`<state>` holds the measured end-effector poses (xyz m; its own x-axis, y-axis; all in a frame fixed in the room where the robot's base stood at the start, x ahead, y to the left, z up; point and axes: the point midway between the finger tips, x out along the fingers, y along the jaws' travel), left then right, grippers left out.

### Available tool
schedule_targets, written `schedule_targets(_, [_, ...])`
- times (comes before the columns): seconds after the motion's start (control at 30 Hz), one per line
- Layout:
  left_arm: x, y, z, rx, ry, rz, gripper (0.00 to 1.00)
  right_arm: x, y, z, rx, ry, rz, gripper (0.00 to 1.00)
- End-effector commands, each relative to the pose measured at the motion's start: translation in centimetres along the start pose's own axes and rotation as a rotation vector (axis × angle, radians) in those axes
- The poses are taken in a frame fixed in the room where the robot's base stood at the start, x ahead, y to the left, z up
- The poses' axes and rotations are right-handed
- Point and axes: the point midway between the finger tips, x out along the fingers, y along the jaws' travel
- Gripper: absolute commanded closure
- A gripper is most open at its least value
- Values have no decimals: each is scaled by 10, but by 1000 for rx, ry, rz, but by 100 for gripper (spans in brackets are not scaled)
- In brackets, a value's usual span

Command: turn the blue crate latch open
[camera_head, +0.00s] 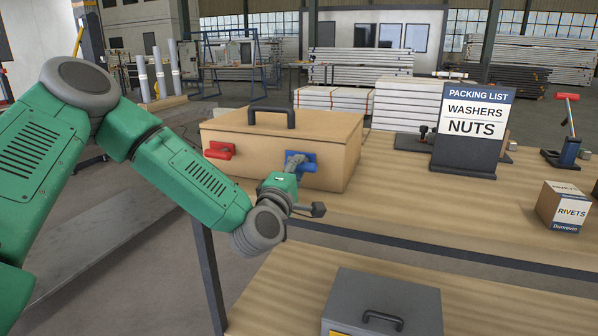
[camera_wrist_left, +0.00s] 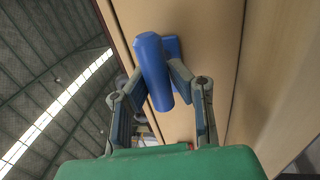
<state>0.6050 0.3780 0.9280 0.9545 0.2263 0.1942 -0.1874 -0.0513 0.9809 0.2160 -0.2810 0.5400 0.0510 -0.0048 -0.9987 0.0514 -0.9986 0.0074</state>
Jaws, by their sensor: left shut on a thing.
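The wooden crate (camera_head: 330,133) stands at the left end of the workbench, with a black handle (camera_head: 272,112) on its lid. The blue latch (camera_head: 307,163) is on its front face, and a red latch (camera_head: 219,150) sits to the left of it. My left gripper (camera_head: 293,163) is at the blue latch. In the left wrist view the blue latch handle (camera_wrist_left: 153,70) lies between the two fingers of my left gripper (camera_wrist_left: 158,85), which are closed on it. The fingertips are partly hidden in the head view. My right gripper is not in view.
A packing list sign (camera_head: 472,125) reads washers and nuts on the bench (camera_head: 400,200). A rivets box (camera_head: 563,208) and a red-handled tool (camera_head: 569,130) are at the right. A grey case (camera_head: 385,300) sits on the lower surface.

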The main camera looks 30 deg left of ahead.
Motion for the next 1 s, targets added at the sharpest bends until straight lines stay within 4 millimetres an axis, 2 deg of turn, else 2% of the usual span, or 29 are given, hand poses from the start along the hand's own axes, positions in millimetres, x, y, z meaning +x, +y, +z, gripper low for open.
schedule_targets(0.53, [3,5,-3,-24,14,13,100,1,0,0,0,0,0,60])
schedule_targets(0.57, [3,5,-3,-24,14,13,74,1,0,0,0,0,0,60])
schedule_targets(0.6, [3,5,-2,-24,14,13,61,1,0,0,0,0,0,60])
schedule_targets(1.0, [-5,1,0,-21,7,3,61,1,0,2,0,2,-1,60])
